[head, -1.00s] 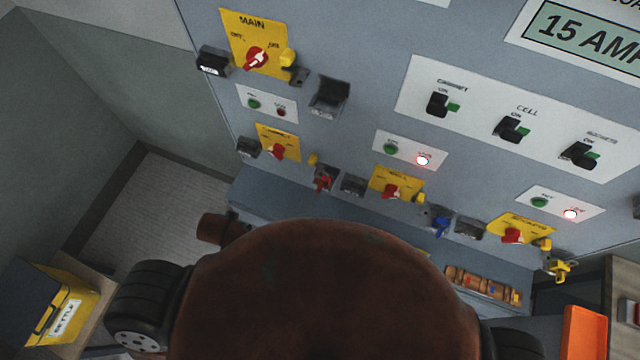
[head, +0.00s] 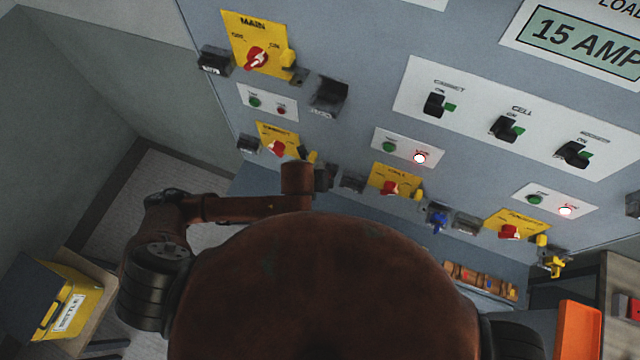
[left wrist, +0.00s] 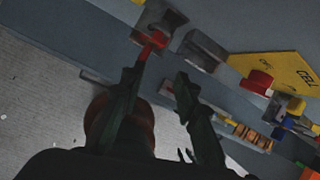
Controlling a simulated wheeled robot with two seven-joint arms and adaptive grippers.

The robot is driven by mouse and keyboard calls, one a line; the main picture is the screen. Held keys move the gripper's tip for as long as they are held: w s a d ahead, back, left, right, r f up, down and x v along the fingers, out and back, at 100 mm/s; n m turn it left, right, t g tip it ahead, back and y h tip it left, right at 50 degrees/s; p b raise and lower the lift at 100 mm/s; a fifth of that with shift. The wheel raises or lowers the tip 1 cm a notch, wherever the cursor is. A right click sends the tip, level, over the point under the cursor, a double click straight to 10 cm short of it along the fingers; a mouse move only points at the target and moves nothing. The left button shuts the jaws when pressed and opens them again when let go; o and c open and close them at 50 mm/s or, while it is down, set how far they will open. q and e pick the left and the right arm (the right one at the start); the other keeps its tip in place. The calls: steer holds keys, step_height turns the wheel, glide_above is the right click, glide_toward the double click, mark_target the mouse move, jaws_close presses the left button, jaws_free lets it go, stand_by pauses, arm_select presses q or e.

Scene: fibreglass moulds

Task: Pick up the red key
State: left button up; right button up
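The red key (left wrist: 156,39) sits in a grey lock block (left wrist: 162,18) on the panel, at the upper middle of the left wrist view. My left gripper (left wrist: 164,66) is open, with its dark fingers pointing toward the key. The left finger's tip is close below the key's red end; whether they touch I cannot tell. The right finger is apart from it, below and to the right. In the head view my left arm covers the key's place. My right gripper is not in view.
The grey panel carries yellow switch plates, including MAIN (head: 254,44) and CELL (head: 396,180). A blue key (head: 438,220) and a yellow key (head: 553,264) hang to the right. A key rack (head: 480,280) and an orange object (head: 580,328) are lower right. A yellow box (head: 72,298) stands lower left.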

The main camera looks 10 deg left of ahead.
arm_select(q)
steer(key=w+f+m, duration=0.1)
steer(key=f, duration=0.1)
steer(key=w+a+f+m, duration=0.1)
steer(key=f, duration=0.2)
steer(key=w+f+m+y+p, duration=0.1)
steer(key=f, duration=0.2)
steer(key=shift+a, duration=0.15)
jaws_close()
stand_by(0.3)
